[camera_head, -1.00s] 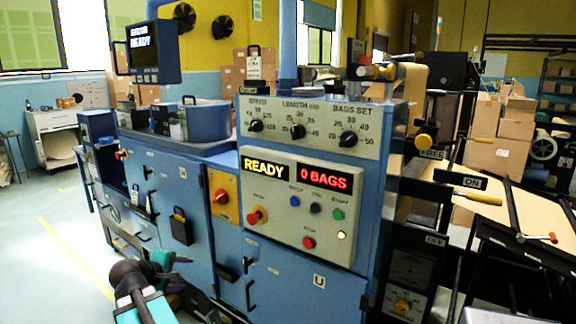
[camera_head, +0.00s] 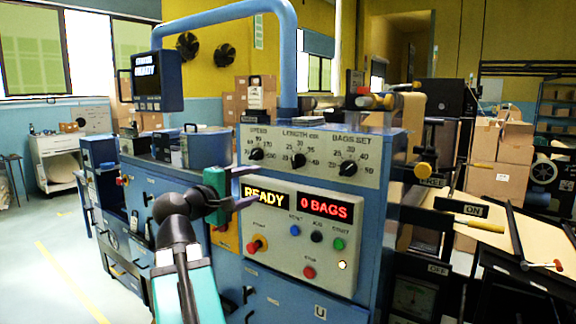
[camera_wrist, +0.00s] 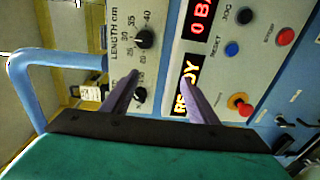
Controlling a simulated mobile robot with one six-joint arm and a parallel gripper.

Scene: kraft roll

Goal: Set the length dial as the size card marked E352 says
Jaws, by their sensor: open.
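The length dial (camera_head: 298,160) is a black knob in the middle of three on the cream upper panel, under the label LENGTH cm. In the wrist view the length dial (camera_wrist: 145,38) is at the upper centre; its exact setting is too small to read. My gripper (camera_head: 252,187) is open and empty, in front of the machine, below and left of that dial. In the wrist view its purple fingers (camera_wrist: 161,70) spread toward the panel, apart from the length dial, with the speed dial (camera_wrist: 140,93) near the left fingertip. No card's E352 mark is legible.
The bags set dial (camera_head: 348,168) is right of the length dial. Below are the READY display (camera_head: 264,194), a red 0 BAGS display (camera_head: 324,205) and several buttons. A small white card (camera_head: 255,98) stands on the machine top. A blue pipe (camera_head: 285,50) arches above.

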